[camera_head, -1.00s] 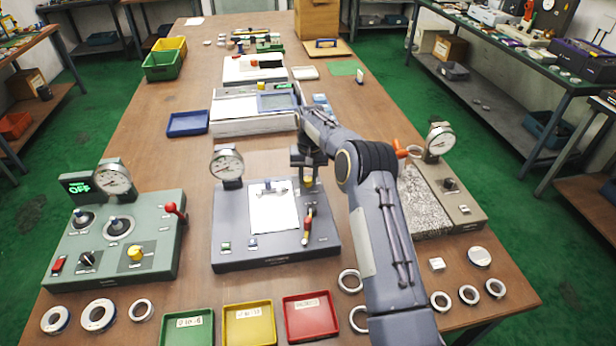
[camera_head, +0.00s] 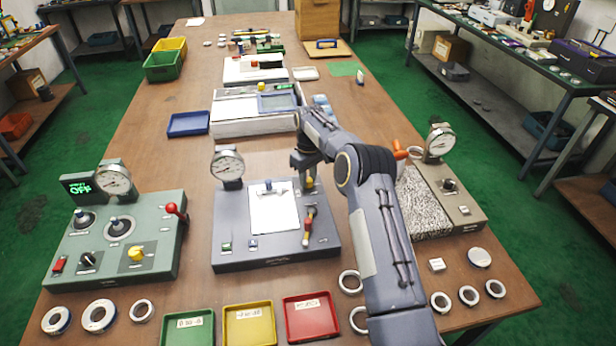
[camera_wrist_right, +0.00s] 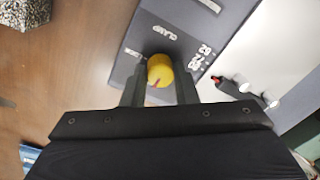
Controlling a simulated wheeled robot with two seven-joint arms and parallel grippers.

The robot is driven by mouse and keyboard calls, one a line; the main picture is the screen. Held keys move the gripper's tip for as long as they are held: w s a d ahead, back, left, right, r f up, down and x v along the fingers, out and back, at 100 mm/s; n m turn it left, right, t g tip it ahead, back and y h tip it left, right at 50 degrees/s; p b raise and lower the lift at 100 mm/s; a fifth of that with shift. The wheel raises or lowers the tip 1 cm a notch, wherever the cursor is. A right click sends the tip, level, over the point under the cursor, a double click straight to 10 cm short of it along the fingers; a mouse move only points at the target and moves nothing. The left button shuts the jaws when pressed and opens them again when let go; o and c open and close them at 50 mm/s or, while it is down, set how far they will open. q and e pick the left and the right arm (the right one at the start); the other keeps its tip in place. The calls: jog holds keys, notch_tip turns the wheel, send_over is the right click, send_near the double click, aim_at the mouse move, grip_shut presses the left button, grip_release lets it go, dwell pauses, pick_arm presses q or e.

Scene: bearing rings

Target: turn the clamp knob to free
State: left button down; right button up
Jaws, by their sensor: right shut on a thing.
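The clamp knob (camera_head: 310,183) is a small yellow knob at the back right corner of the grey-blue gauge fixture (camera_head: 229,246). In the right wrist view the yellow knob (camera_wrist_right: 160,68) sits between two dark fingers, beside the printed word CLAMP, and a reddish mark shows on it. My right gripper (camera_wrist_right: 160,82) is shut on the knob. In the head view my right gripper (camera_head: 304,168) reaches down over it and partly hides it. My left gripper is not in view.
On the fixture stand a dial gauge (camera_head: 228,165), a white plate (camera_head: 273,212) and a red-handled lever (camera_head: 308,228). A green control box (camera_head: 160,250) is at left, a speckled granite block (camera_head: 424,205) at right. Green, yellow and red trays (camera_head: 311,316) lie in front.

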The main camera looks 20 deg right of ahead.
aim_at(309, 179)
jog(key=shift+r, duration=0.1)
dwell(0.4)
jog(key=o, duration=1)
notch_tip(309, 179, up, 8)
jog(key=shift+w+d+f+b, duration=0.1)
jog(key=shift+b, duration=0.25)
